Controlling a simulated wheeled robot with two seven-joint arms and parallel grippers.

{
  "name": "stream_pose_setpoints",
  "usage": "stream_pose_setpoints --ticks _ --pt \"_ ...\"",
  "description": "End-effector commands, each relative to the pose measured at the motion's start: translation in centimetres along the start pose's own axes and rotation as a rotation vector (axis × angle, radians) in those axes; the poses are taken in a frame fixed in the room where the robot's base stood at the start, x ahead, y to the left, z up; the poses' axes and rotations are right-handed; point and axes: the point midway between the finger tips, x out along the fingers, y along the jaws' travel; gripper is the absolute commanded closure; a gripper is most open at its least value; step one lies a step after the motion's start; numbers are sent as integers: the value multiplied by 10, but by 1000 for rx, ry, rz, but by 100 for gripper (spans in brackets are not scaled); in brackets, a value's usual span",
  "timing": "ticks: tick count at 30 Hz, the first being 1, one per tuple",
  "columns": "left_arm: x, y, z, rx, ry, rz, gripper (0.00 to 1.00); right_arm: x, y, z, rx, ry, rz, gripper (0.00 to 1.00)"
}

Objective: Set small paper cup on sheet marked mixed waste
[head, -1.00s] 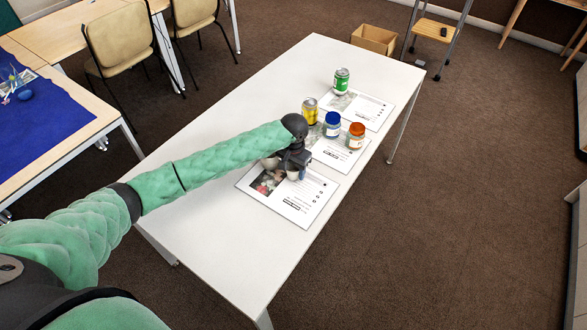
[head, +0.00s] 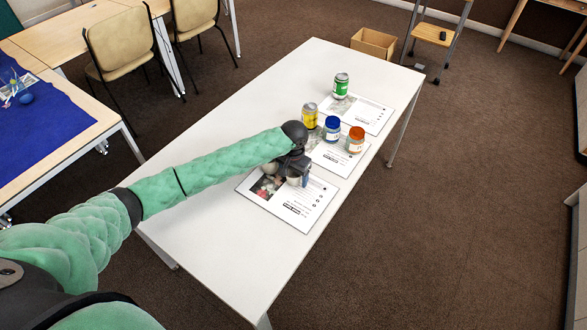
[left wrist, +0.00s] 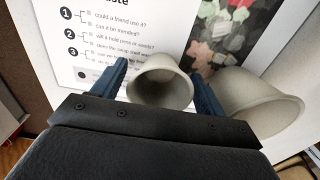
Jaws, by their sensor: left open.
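My left gripper (head: 295,178) is open over the nearest printed sheet (head: 300,212), with its fingers on either side of a small pale cup (left wrist: 160,88). This cup also shows in the head view (head: 293,181), partly hidden by the gripper. A larger pale cup (left wrist: 262,103) is just outside the fingers; it also shows in the head view (head: 269,168). The sheet's heading in the left wrist view ends in "ste"; the rest is cut off. I cannot tell whether the fingers touch the small cup. My right gripper is not in view.
A yellow can (head: 310,116), a blue-lidded jar (head: 332,128) and an orange-lidded jar (head: 355,140) stand around the middle sheet (head: 335,160). A green can (head: 341,86) stands by the far sheet (head: 370,115). The white table's (head: 220,230) near left part is clear.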

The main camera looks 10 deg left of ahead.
Motion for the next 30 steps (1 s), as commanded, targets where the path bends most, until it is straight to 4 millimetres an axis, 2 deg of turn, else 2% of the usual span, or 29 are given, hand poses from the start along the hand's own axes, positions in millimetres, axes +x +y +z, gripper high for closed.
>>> stream_pose_setpoints --ticks 2,5,18,24,30 --pt "-5 0 -1 0 2 0 27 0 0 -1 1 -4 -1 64" --pt "-18 0 -1 1 3 -1 27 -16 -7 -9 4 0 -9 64" --pt "-99 0 -1 0 3 0 27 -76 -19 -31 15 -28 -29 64" --pt "-116 0 -1 -1 1 0 27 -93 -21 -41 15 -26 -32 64" --pt "-120 0 0 0 0 0 27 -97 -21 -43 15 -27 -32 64"
